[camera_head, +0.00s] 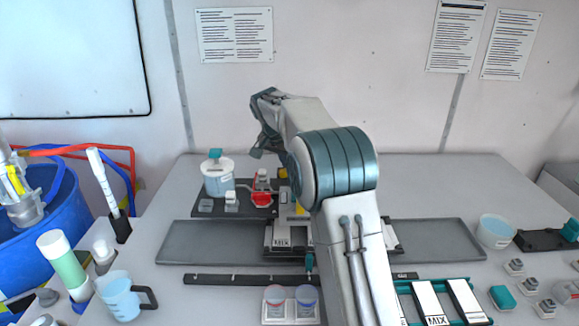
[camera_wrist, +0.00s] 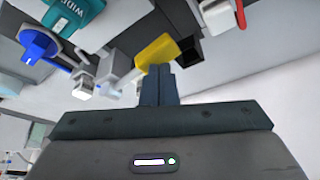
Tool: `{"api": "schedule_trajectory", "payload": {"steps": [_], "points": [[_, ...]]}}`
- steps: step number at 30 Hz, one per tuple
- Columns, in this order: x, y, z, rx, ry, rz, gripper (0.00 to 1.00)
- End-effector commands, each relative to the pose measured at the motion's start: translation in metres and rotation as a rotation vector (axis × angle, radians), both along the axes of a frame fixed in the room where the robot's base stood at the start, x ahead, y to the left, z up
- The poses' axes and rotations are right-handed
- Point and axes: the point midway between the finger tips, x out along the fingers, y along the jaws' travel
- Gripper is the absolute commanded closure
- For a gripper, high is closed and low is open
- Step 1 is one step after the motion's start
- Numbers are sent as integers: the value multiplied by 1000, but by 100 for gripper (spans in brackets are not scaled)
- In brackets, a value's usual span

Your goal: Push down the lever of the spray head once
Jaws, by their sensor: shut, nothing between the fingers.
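My gripper (camera_wrist: 158,72) is shut and empty, its two dark fingers together in the wrist view. A yellow piece (camera_wrist: 157,54), which may be the spray head's lever, shows just past the fingertips; I cannot tell whether they touch. In the head view, yellow (camera_head: 298,209) shows beside my arm, above a MIX-labelled block. In the wrist view a teal block (camera_wrist: 72,14) marked WIDE and a white part (camera_wrist: 110,72) lie left of the yellow piece. In the head view my arm hides part of the bench middle, and the spray head is not clearly made out.
A clear tub (camera_head: 217,178) with a teal top and a red cup (camera_head: 262,199) stand on a dark mat. A grey tray (camera_head: 205,243) runs behind my arm. Cups in a white holder (camera_head: 290,310) stand in front. A measuring jug (camera_head: 121,296) is at left.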

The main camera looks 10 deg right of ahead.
Motion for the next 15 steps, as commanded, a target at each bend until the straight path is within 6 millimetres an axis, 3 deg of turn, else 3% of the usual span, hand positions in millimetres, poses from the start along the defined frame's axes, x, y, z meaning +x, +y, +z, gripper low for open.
{"api": "schedule_trajectory", "payload": {"steps": [4, 15], "points": [[0, 0, -9, 0, 2, 1, 100], [0, 1, 0, 1, 2, 2, 100]]}}
